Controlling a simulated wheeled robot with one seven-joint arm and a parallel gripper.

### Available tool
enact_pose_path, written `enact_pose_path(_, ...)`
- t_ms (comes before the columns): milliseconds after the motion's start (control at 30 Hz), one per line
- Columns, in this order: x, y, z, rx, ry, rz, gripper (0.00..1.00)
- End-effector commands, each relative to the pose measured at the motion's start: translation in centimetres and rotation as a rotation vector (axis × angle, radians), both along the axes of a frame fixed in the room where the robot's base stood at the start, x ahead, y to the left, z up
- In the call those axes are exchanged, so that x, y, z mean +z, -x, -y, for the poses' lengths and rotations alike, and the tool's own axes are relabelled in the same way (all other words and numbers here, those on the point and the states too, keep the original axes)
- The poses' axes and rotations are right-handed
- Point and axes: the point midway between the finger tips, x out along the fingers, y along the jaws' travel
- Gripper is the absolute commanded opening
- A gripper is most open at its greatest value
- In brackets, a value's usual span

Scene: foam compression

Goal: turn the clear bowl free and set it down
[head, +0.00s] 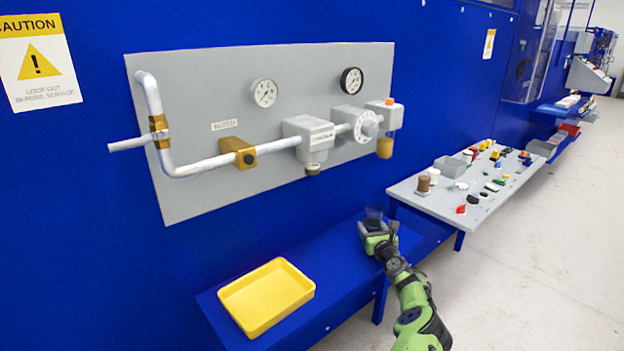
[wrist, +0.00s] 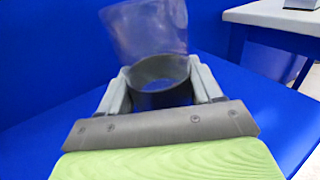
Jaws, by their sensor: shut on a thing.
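My gripper (head: 374,232) is low over the right part of the blue bench. In the wrist view its two grey fingers (wrist: 160,88) are shut on the dark collar of the clear bowl (wrist: 145,30). The see-through part of the bowl extends beyond the fingers, slightly tilted. In the head view the bowl (head: 373,214) is small, dark against the blue, and partly hidden by the gripper. I cannot tell whether it touches the bench. The grey filter housing (head: 309,139) on the wall panel has no bowl under it.
A yellow tray (head: 267,296) lies empty on the left of the blue bench (head: 335,262). Bare bench lies between tray and gripper. A grey table (head: 470,207) with several small parts stands to the right. Pipes, gauges and an amber bowl (head: 385,147) are on the panel above.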

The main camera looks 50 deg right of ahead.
Motion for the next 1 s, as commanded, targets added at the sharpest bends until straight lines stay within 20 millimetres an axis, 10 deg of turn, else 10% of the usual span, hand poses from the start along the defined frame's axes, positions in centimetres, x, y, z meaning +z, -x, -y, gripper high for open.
enact_pose_path(700,-1.8,0.0,-0.1,0.002,-0.011,-0.009,0.09)
enact_pose_path(733,-1.8,0.0,-0.1,0.002,-0.01,-0.01,0.66)
enact_pose_path(1000,-1.9,-0.1,-0.2,0.005,-0.013,-0.011,0.94)
